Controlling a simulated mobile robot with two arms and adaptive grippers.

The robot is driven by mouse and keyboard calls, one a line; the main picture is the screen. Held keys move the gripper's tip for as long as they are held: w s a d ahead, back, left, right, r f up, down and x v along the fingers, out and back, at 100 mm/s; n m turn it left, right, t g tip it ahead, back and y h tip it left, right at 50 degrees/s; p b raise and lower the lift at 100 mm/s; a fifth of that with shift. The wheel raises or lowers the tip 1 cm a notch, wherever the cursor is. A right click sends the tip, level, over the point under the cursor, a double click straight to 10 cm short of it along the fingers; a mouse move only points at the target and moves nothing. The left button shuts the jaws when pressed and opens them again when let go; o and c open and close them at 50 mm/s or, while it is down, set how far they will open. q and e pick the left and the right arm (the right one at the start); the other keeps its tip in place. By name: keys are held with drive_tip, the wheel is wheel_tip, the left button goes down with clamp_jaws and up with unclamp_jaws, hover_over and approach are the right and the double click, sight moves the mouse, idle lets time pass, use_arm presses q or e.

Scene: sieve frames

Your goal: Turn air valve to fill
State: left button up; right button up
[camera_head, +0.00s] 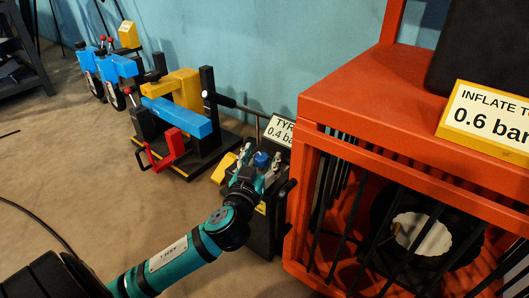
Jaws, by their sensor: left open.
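A blue knob (261,158), which looks like the air valve, is on top of a dark air unit (264,236). My left gripper (259,163) comes in from the lower left on a teal arm. Its silver fingers are apart on either side of the blue knob; I cannot tell whether they touch it. The knob's base and its fill marking are hidden by my gripper. A white sign (281,130) on the unit reads "TYR…" and "0.4 ba…", partly cut off by the cage. My right gripper is not in view.
An orange cage (352,92) with dark bars stands close on the right, with a wheel (424,238) inside. A yellow-edged sign (492,118) on it reads 0.6 bar. A blue, yellow and red machine (180,110) stands behind. Floor (60,170) is clear at left.

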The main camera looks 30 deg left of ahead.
use_arm(q)
clamp_jaws()
idle(0.4)
